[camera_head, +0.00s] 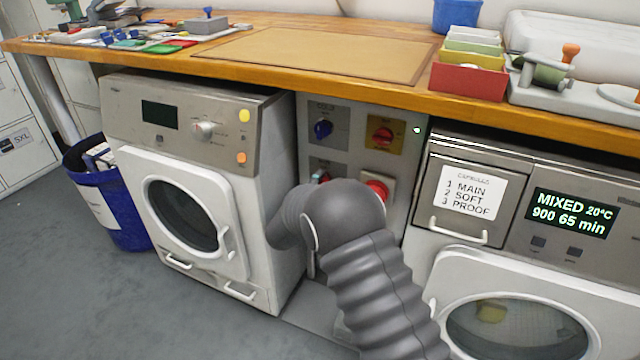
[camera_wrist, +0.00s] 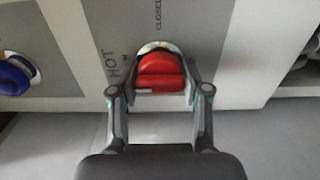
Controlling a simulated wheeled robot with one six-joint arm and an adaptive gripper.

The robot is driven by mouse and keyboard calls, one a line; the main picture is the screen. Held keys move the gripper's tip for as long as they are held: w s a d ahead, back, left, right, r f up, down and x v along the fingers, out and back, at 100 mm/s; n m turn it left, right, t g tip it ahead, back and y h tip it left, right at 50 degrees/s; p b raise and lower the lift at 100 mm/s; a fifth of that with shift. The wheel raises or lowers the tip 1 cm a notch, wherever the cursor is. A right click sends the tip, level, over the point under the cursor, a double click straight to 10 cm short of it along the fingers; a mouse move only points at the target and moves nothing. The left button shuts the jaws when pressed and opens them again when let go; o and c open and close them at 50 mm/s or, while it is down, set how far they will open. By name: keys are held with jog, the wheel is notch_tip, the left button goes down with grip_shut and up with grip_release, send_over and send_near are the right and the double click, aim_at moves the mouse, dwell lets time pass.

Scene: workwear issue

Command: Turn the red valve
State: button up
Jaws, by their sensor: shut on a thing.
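The red valve (camera_wrist: 160,66) sits on a grey panel marked HOT in the wrist view. My gripper (camera_wrist: 159,90) has one finger on each side of its red handle and is shut on it. In the head view, my grey arm reaches to the lower left of the panel and hides most of this valve and the gripper; only a little of the fingers (camera_head: 317,177) shows. The word CLOSED is on the panel beyond the valve in the wrist view.
A blue valve (camera_head: 322,129) sits above it; it also shows at left in the wrist view (camera_wrist: 14,76). A red switch on a yellow plate (camera_head: 382,136) and a red knob (camera_head: 377,189) are to the right. Washing machines (camera_head: 180,190) flank the panel under a wooden worktop (camera_head: 225,62).

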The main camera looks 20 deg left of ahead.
jog(key=o, duration=1.2)
jog(key=shift+c, duration=0.2)
jog(key=s+a, duration=0.1)
jog(key=s, duration=1.1)
